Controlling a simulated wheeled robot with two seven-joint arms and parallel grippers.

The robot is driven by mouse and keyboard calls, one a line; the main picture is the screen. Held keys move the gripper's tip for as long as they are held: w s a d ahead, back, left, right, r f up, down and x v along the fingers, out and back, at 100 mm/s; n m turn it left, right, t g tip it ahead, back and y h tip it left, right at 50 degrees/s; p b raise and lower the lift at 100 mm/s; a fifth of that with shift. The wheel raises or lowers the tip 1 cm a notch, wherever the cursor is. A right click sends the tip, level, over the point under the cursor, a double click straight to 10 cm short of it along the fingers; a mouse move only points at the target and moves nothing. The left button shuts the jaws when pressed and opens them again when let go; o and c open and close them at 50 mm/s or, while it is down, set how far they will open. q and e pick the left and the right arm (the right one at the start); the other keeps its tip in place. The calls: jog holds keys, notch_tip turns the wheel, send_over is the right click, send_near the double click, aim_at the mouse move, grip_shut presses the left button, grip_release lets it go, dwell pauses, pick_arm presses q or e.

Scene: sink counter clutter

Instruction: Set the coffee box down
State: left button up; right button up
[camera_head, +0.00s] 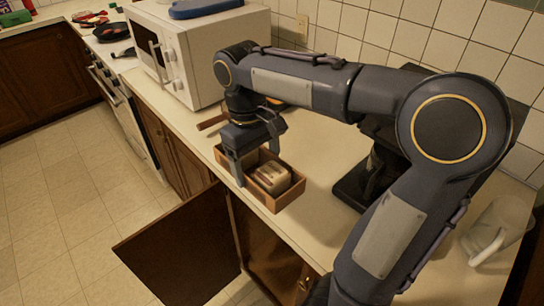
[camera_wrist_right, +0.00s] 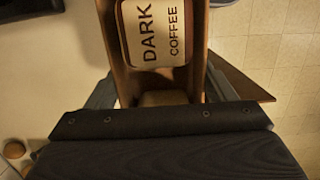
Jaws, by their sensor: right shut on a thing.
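The coffee box is an open brown wooden box (camera_head: 290,198) with a pale package lying in it. In the head view it is near the front edge of the counter; I cannot tell whether its base touches the counter. The package (camera_wrist_right: 155,32) reads "DARK COFFEE" in the right wrist view. My right gripper (camera_head: 257,160) points down over the far end of the box and is shut on it, with fingers along its outer sides. The box walls (camera_wrist_right: 198,45) show between the fingers in the wrist view. My left gripper is not in view.
A white microwave (camera_head: 200,50) stands behind the box, with a blue item on top. Beyond are a stove and a dark pan (camera_head: 111,32). A clear jug (camera_head: 492,235) is at right. An open cabinet door (camera_head: 180,250) juts out below. Bare counter (camera_head: 318,150) lies right of the box.

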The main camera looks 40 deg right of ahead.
jog(key=w+d+f, duration=0.1)
jog(key=d, duration=0.1)
jog(key=w+d+f, duration=0.1)
jog(key=w+d, duration=0.1)
jog(key=w+d+f+p, duration=0.1)
jog(key=d, duration=0.1)
jog(key=shift+w+d+f, duration=0.15)
jog(key=shift+w+f, duration=0.1)
jog(key=shift+w, duration=0.05)
jog(key=w+d+f, duration=0.2)
jog(key=f, duration=0.1)
jog(key=d+f, duration=0.1)
jog(key=f, duration=0.1)
jog(key=shift+w+d+f, duration=0.15)
jog(key=shift+w+d, duration=0.2)
jog(key=shift+w, duration=0.05)
jog(key=f, duration=0.3)
jog(key=shift+w+d+f+p, duration=0.1)
jog(key=shift+w+d+p, duration=0.15)
jog(key=shift+d+p, duration=0.05)
jog(key=shift+f, duration=0.4)
jog(key=shift+f, duration=0.1)
jog(key=o, duration=1)
